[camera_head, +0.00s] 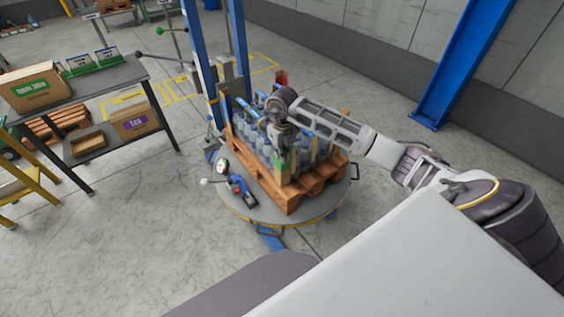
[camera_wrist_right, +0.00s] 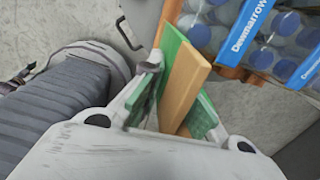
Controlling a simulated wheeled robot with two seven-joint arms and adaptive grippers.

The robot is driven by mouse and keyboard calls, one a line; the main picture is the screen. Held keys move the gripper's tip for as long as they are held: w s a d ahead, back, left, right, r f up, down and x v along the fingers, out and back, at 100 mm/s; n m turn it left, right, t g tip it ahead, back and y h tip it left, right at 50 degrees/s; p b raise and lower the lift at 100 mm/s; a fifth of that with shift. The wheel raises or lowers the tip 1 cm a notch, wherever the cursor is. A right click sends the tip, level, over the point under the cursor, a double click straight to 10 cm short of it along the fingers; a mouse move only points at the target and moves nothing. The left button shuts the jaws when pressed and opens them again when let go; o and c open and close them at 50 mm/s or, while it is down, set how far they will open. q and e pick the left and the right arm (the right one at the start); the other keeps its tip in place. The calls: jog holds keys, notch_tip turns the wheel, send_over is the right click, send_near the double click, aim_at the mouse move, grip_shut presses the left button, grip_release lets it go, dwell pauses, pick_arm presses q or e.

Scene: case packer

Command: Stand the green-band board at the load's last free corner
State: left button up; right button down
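The green-band board (camera_wrist_right: 184,82) is a tan angled strip with a green face. My right gripper (camera_wrist_right: 178,98) is shut on it in the right wrist view. In the head view the board (camera_head: 285,163) hangs upright below my right gripper (camera_head: 283,138), at the near side of the load. The load (camera_head: 265,150) is blue-capped bottles in blue-labelled packs on a wooden pallet (camera_head: 291,202). In the right wrist view the bottle packs (camera_wrist_right: 262,35) are close beside the board; I cannot tell whether they touch. The board's lower end is partly hidden. My left gripper is out of view.
The pallet sits on a round turntable (camera_head: 244,208) beside a blue mast (camera_head: 239,50). A red-topped board (camera_head: 281,77) stands at the load's far side. A dark shelf table (camera_head: 110,78) with cartons is at left. Floor in front is clear.

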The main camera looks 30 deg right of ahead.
jog(key=shift+f, duration=2.15)
jog(key=c, duration=1.6)
grip_release()
jog(key=shift+c, duration=0.2)
notch_tip(320, 180, up, 12)
jog(key=shift+s, duration=0.15)
jog(key=shift+a, duration=0.1)
